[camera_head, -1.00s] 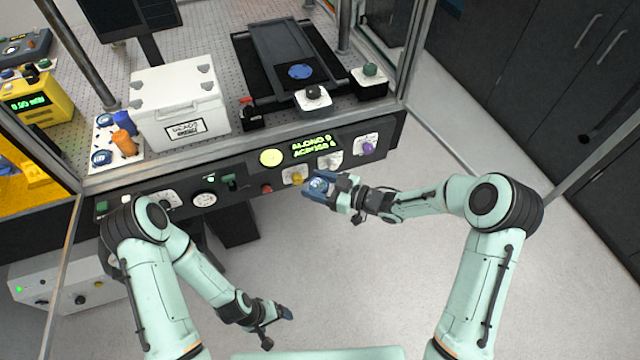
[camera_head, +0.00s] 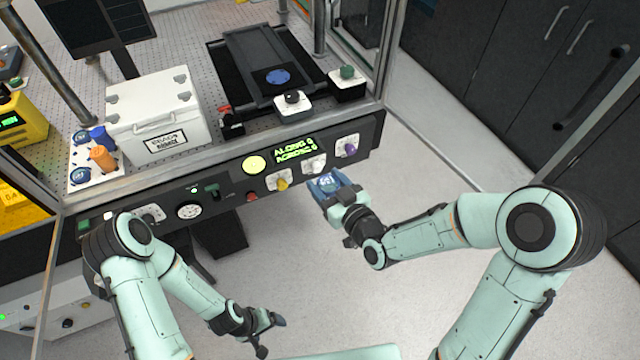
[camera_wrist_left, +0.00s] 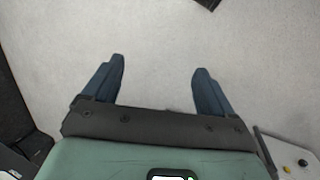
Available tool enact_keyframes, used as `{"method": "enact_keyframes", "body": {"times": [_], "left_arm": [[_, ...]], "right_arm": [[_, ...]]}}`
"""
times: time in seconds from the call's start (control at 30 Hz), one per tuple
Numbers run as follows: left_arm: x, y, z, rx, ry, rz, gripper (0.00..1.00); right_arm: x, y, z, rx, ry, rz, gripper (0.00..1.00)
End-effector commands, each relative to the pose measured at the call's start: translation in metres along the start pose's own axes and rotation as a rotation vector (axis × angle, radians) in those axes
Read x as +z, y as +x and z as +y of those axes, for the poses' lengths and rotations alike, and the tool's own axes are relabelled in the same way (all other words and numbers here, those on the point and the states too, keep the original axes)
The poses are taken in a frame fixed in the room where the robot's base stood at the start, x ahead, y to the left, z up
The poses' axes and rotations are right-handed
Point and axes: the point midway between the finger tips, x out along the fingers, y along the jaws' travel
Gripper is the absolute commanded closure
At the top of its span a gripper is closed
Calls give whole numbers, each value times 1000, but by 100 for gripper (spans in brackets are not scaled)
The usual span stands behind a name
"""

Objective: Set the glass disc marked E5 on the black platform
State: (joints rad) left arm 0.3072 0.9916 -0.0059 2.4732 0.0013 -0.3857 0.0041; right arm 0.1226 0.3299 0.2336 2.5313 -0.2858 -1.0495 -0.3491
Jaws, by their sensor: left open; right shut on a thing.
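My right gripper (camera_head: 326,184) is shut on a small glass disc (camera_head: 328,183) with a blue, marked face, held in front of the control panel, below its right part. The mark on the held disc is too small to read surely. The black platform (camera_head: 255,60) stands on the perforated bench top behind the panel, with a blue round spot (camera_head: 277,77) at its near end. The right gripper is in front of and below the platform, apart from it. My left gripper (camera_head: 276,320) is low over the floor, open and empty; the left wrist view shows its spread fingers (camera_wrist_left: 157,90).
The control panel (camera_head: 225,180) with knobs and a green display runs along the bench front. A white box (camera_head: 155,112) and a white tray (camera_head: 84,178) with blue and orange pieces stand left. Two knob boxes (camera_head: 293,103) (camera_head: 347,83) stand near the platform. Metal posts frame the bench.

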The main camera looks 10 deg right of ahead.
Motion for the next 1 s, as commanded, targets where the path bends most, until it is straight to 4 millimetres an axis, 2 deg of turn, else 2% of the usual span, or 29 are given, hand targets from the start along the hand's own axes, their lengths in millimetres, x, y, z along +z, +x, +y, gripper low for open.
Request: {"method": "enact_keyframes", "body": {"times": [0.03,0.1,0.23,0.37,0.47,0.6,0.73,0.87,1.0], "left_arm": [[0,0,0,0,0,0,21],[-2,0,0,-1,-4,1,37],[-18,-4,6,-12,-49,11,37],[-57,-16,23,-30,-171,36,37],[-93,-36,48,-39,-305,62,37],[-137,-76,96,-32,-514,101,37],[-164,-124,149,-5,-713,130,37],[-175,-180,204,35,-904,144,37],[-170,-243,258,84,-1104,140,37]], "right_arm": [[-2,-2,0,11,1,0,71],[-3,-3,0,22,2,0,71],[-3,-4,1,31,5,-1,71],[-3,-4,2,30,5,0,71],[-4,-4,2,30,5,0,71],[-4,-4,2,30,5,0,71],[-3,-4,2,29,5,0,71],[-3,-4,2,29,5,0,71],[-3,-4,2,29,5,0,71]]}}
